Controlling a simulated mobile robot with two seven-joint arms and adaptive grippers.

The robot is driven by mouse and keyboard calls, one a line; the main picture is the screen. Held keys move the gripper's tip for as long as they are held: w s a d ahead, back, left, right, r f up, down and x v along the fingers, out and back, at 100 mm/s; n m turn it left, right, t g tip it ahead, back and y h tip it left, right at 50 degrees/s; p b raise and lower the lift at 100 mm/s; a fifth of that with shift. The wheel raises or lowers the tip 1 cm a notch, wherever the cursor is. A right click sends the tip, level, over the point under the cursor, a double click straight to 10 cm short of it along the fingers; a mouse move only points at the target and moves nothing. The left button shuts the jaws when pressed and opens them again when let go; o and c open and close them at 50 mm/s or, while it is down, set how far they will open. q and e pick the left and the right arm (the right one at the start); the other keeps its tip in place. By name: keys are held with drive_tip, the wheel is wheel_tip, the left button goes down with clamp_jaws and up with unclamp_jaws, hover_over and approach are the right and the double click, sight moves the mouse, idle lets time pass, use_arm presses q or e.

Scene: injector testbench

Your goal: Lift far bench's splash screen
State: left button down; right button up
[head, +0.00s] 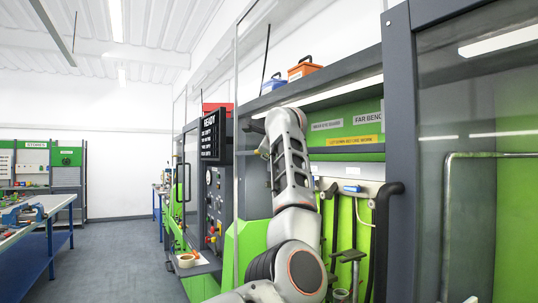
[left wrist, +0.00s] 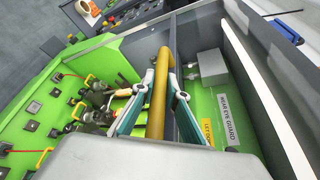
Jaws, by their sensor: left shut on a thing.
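In the left wrist view a thick yellow bar-shaped handle (left wrist: 157,112) runs between the fingers of my left gripper (left wrist: 167,78), which is shut on it. The handle appears to belong to the far bench's splash screen, but the screen's clear pane is hard to make out. In the head view my left arm reaches up in front of the far bench, and the gripper is mostly hidden behind my wrist. The far bench's name sign (head: 368,118) and yellow label (head: 356,141) show to the right of the arm. My right gripper is not in view.
A dark-framed screen with a metal bar handle (head: 446,210) stands close on the right. A dark display (head: 212,137) and control panel (head: 214,205) stand left of the arm. Orange (head: 304,70) and blue boxes sit on top. The floor (head: 118,262) at left is clear.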

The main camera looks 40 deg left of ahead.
use_arm(q)
drive_tip(key=shift+s+r, duration=0.15)
drive_tip(key=shift+r, duration=0.4)
drive_tip(key=c, duration=2)
unclamp_jaws()
drive_tip(key=shift+f, duration=0.25)
drive_tip(key=v, duration=0.7)
drive_tip(key=shift+d, duration=0.25)
